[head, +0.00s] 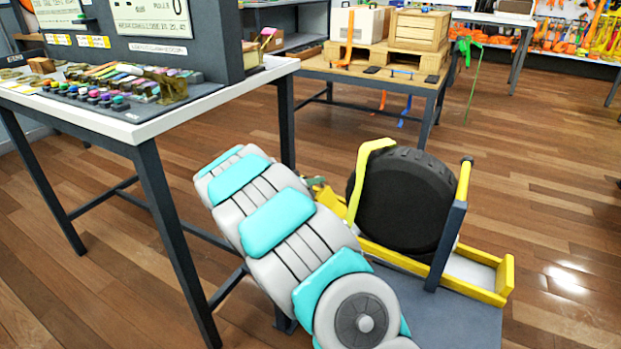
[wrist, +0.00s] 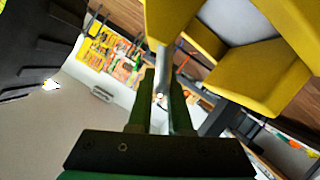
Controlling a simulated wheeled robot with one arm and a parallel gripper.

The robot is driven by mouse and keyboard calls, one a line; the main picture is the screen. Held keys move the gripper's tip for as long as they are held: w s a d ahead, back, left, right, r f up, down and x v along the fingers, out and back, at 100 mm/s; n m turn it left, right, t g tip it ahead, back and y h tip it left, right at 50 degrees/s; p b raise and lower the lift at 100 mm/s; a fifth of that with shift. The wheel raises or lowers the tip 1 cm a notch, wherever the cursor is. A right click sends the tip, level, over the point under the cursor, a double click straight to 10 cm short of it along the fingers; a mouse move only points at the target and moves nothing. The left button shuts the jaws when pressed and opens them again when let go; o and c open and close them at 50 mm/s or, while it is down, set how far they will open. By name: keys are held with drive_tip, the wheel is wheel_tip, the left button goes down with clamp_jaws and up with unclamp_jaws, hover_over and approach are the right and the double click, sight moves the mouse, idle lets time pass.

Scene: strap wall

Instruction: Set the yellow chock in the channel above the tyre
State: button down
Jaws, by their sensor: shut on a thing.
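In the wrist view my gripper (wrist: 160,85) is shut on a slim grey bar. The bar runs up to a yellow piece (wrist: 168,22), which looks like the yellow chock. The black tyre (wrist: 40,45) is at the left of that view. In the head view the tyre (head: 405,200) stands upright in a yellow-railed channel (head: 430,271) with a pale floor. My arm hides most of my gripper and the chock there; only small green and yellow bits show left of the tyre. I cannot tell if the chock touches the channel.
A yellow-topped dark post (head: 447,245) and a bent yellow bar (head: 362,175) stand beside the tyre. A white-topped workbench (head: 150,118) with coloured items is at the left. A wooden table (head: 375,75) with crates stands behind. Open floor lies to the right.

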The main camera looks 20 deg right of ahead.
drive_tip(key=shift+s+d+f+b, duration=0.3)
drive_tip(key=shift+s+f+b, duration=0.05)
drive_tip(key=shift+f, duration=0.15)
drive_tip(key=shift+s+d+f+b, duration=0.15)
drive_tip(key=shift+s+f+b, duration=0.05)
drive_tip(key=shift+b, duration=0.65)
drive_tip(key=shift+s+d+b, duration=0.1)
drive_tip(key=shift+s+b, duration=0.1)
drive_tip(key=shift+b, duration=0.15)
drive_tip(key=c, duration=0.8)
unclamp_jaws()
drive_tip(key=shift+o, duration=0.2)
